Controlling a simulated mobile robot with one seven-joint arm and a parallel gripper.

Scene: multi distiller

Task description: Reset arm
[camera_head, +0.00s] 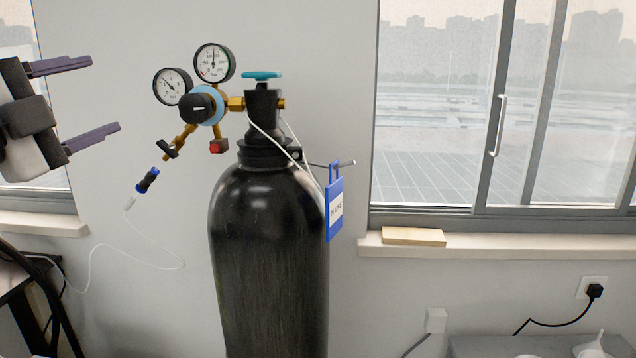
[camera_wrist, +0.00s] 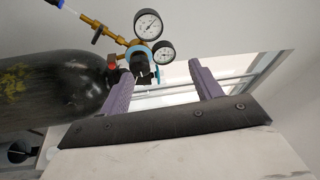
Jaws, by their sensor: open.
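My gripper (camera_head: 104,101) is at the left of the head view, with its two purple fingers spread apart and pointing right. Nothing is between them. It is left of the regulator (camera_head: 205,105) on top of the black gas cylinder (camera_head: 268,260), with a gap between fingertips and gauges. In the wrist view the fingers of my gripper (camera_wrist: 162,86) are also apart, and the regulator (camera_wrist: 137,55) shows beyond them at the upper middle. The cylinder (camera_wrist: 50,90) lies along the left of that view. Most of my arm is out of the head view.
Two round gauges (camera_head: 214,63) and a teal valve knob (camera_head: 261,75) top the cylinder. A blue tag (camera_head: 334,210) hangs at its right. A thin white hose (camera_head: 95,250) runs along the wall at left. A sliding window (camera_head: 440,110) and sill (camera_head: 540,248) are at right.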

